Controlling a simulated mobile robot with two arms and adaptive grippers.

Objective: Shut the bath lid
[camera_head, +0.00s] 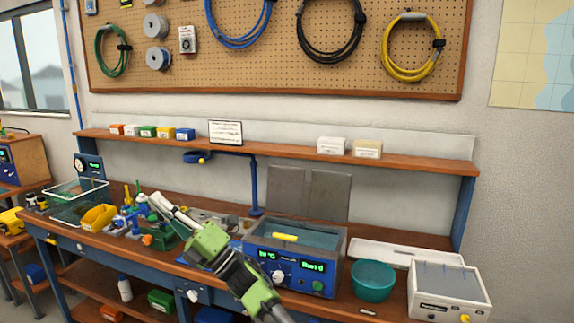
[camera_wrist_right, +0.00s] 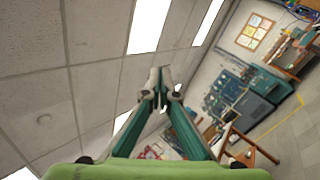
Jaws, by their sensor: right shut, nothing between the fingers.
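The bath (camera_head: 336,282) is a grey box with a blue front panel, green displays and knobs, on the bench right of centre. Its top is open and shows bluish water. A grey two-panel plate (camera_head: 309,192), apparently the raised lid, stands upright behind it. My left gripper is out of view.
A teal bowl (camera_head: 373,283) and a white instrument box (camera_head: 447,292) stand right of the bath. A white tray (camera_head: 400,252) lies behind them. Tools and a yellow bin (camera_head: 98,217) crowd the bench's left. A shelf (camera_head: 285,147) runs above the bench.

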